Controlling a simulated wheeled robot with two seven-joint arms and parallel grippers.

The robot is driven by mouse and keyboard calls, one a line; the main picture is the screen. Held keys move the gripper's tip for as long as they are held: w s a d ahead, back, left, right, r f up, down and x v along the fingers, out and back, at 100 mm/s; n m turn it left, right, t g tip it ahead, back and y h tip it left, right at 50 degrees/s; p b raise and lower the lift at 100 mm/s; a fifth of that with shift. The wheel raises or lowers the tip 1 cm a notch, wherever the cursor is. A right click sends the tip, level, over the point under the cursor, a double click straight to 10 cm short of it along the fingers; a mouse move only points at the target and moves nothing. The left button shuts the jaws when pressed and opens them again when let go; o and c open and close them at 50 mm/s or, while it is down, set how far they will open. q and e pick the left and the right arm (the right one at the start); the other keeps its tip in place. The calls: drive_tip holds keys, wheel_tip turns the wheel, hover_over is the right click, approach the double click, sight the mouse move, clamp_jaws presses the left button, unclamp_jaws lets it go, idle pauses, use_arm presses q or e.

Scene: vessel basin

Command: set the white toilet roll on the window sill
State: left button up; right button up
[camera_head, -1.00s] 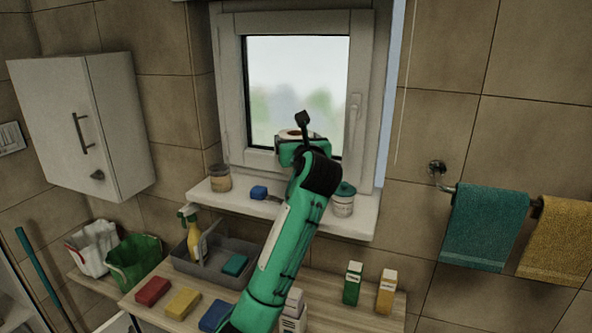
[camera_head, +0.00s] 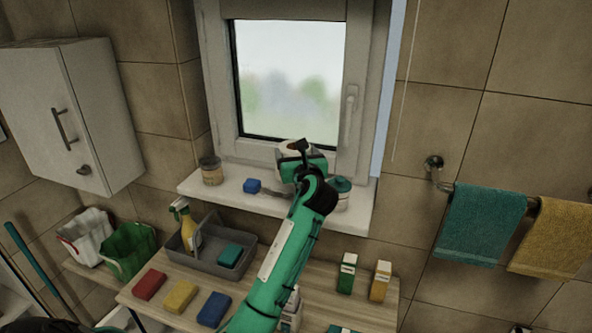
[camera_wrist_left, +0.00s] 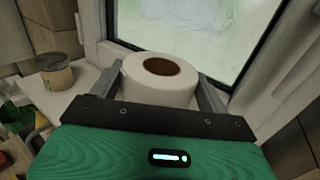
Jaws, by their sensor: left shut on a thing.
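The white toilet roll (camera_wrist_left: 150,84) stands upright between the two fingers of my left gripper (camera_wrist_left: 165,88), which is shut on it. In the head view the roll (camera_head: 284,149) shows only in part behind my left gripper (camera_head: 297,160). The roll is at the window sill (camera_head: 224,203), in front of the window's lower frame. Its bottom is hidden, so I cannot tell whether it touches the sill. My right gripper is not in view.
Below, a wooden counter (camera_head: 255,290) holds a grey caddy (camera_head: 213,258), sponges and small boxes (camera_head: 347,273).

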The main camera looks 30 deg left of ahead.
use_arm(q)
drive_tip(key=shift+f+p, duration=0.4)
drive_tip(key=shift+f, duration=2.7)
drive_tip(key=shift+f, duration=0.1)
drive_tip(key=shift+f, duration=0.1)
drive_tip(key=o, duration=0.7)
drive_tip(key=shift+o, duration=0.2)
drive_tip(key=shift+s+d, duration=0.1)
drive_tip(key=shift+d, duration=0.05)
drive_tip(key=b+v, duration=0.3)
drive_tip(key=v, duration=0.8)
drive_tip(key=shift+s+d+r, duration=0.25)
drive_tip(key=shift+s, duration=0.05)
